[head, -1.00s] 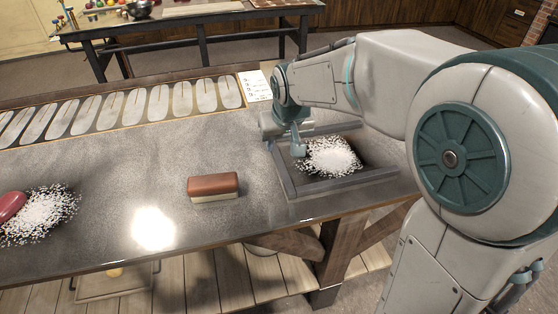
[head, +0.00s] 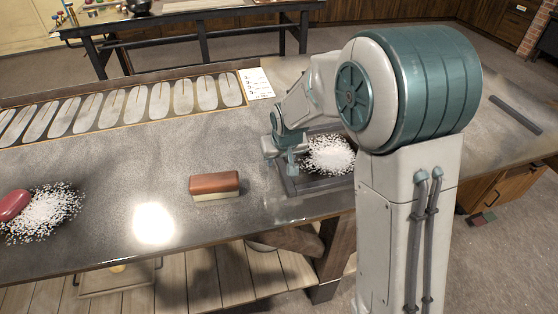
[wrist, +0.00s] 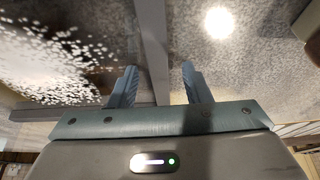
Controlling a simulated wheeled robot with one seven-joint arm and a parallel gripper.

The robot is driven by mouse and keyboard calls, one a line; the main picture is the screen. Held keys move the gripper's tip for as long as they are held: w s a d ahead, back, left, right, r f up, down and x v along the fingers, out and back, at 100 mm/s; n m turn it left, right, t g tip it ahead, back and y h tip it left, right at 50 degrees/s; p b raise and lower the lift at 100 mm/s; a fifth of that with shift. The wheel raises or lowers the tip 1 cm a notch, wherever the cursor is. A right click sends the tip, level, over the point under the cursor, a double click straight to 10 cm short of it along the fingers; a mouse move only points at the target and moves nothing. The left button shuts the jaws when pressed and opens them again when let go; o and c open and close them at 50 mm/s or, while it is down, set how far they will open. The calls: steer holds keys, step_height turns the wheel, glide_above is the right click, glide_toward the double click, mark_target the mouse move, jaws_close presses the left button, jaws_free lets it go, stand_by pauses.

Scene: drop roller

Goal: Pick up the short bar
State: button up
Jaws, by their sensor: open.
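A dark, straight bar (head: 516,114) lies flat on the right part of the worktop in the head view, past my arm and far from my gripper. Dark bars also form a low rectangular frame (head: 310,187) around a heap of white granules; my arm hides its right part. I cannot tell which of these is the short bar. My gripper (head: 284,160) is over the left side of this frame. In the wrist view my gripper (wrist: 158,76) is open and empty, with a grey frame bar (wrist: 152,45) running between and beyond its fingers.
A brown and cream block (head: 214,186) sits left of the frame. White granules (head: 330,154) fill the frame. A red rounded object (head: 14,204) lies by another granule heap at far left. A row of pale oval plates (head: 160,102) lines the back edge. The worktop's middle is mostly clear.

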jaws_close()
steer(key=shift+r, duration=0.1)
